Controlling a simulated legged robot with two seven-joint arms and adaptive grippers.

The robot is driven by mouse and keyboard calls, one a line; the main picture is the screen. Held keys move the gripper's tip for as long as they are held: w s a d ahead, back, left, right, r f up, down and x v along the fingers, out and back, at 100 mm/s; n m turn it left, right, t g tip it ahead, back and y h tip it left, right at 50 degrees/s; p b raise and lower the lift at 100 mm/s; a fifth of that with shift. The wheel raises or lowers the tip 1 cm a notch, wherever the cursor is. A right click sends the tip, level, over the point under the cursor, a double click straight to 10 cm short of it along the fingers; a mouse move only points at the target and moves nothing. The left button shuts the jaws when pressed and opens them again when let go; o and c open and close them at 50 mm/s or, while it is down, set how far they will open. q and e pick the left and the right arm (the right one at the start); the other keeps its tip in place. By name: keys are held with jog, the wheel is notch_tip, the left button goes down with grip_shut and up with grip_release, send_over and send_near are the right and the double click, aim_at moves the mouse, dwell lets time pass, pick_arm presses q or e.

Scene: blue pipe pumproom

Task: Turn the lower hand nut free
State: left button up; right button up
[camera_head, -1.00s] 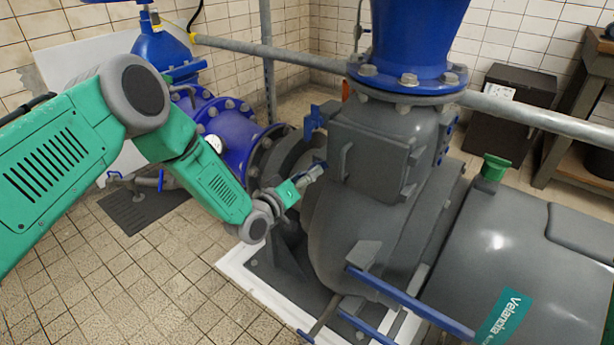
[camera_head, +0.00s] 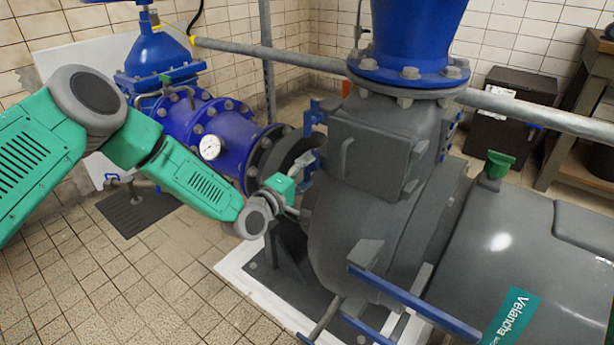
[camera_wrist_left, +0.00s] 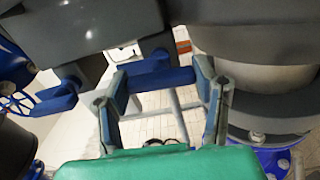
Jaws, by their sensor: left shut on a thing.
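The lower hand nut (camera_head: 309,158) is a small blue part on the left side of the grey pump body (camera_head: 365,190). My left gripper (camera_head: 304,173) reaches it from the lower left and partly hides it. In the left wrist view the blue bar of the nut (camera_wrist_left: 160,78) lies across between the two fingertips (camera_wrist_left: 160,82), and the gripper is shut on it. The upper hand nut (camera_head: 314,116), also blue, sits just above on the same side of the pump. My right gripper is not in view.
A blue pipe with a gauge (camera_head: 210,147) stands behind my left arm. Blue bars (camera_head: 410,300) stick out at the pump's lower front. The grey motor (camera_head: 500,250) fills the right. Tiled floor (camera_head: 150,285) is clear at the lower left.

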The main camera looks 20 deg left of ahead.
pick_arm(q)
jog(key=shift+s+a+f+n, duration=0.1)
jog(key=shift+s+f+n, duration=0.05)
jog(key=shift+f+n, duration=0.3)
jog(key=shift+r, duration=0.1)
jog(key=o, duration=1.2)
jog(key=shift+a+r, duration=0.1)
jog(key=shift+s+a, duration=0.1)
jog(key=shift+s, duration=0.05)
jog(key=v, duration=1.1)
jog(key=shift+s+a, duration=0.1)
jog(key=shift+s, duration=0.15)
